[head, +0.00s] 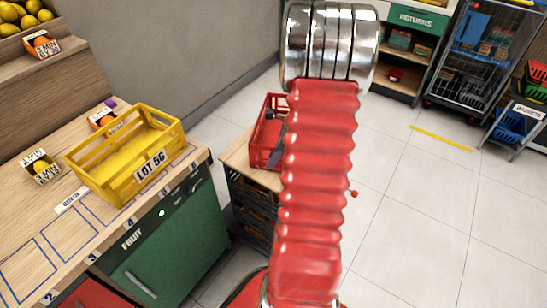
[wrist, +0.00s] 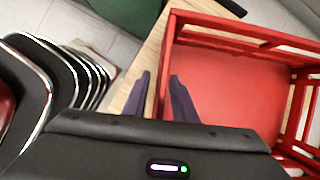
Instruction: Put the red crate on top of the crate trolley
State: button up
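The red crate (head: 268,132) is on a wooden top (head: 238,153) in the head view, partly hidden behind my red arm. In the wrist view the crate (wrist: 232,75) looks empty, and its left wall runs up between my two dark fingers. My gripper (wrist: 159,75) is open around that wall, with the right finger on the inner side and the left finger over the wood. In the head view only a dark part of my gripper shows beside my arm. A wire trolley (head: 482,58) with blue and grey crates stands at the upper right; I cannot tell if it is the crate trolley.
A yellow crate (head: 125,155) marked LOT 56 sits on the fruit counter (head: 95,240) at left. Dark crates (head: 252,205) are stacked under the wooden top. A basket stand (head: 515,125) is at far right.

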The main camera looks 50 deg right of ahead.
jog(key=v, duration=1.2)
jog(key=shift+r, duration=0.1)
dwell(0.7)
jog(key=w+a+r+n, duration=0.2)
jog(key=a+r+n, duration=0.1)
jog(key=a+n, duration=0.3)
jog(key=w+a+r+n+h, duration=0.1)
jog(key=a+r+n, duration=0.2)
jog(key=a, duration=0.5)
jog(key=w+a+r+n, duration=0.2)
jog(key=a+r+n, duration=0.1)
jog(key=a+n, duration=0.3)
jog(key=s+a+r+n, duration=0.2)
jog(key=s+a+n, duration=0.2)
jog(key=a+n, duration=0.3)
jog(key=s+a+r+n+t+h, duration=0.1)
jog(key=s+a+n, duration=0.3)
jog(key=a+n, duration=0.4)
jog(key=a+r, duration=0.1)
jog(key=a, duration=0.3)
jog(key=shift+a+t, duration=0.2)
jog(key=shift+t, duration=0.1)
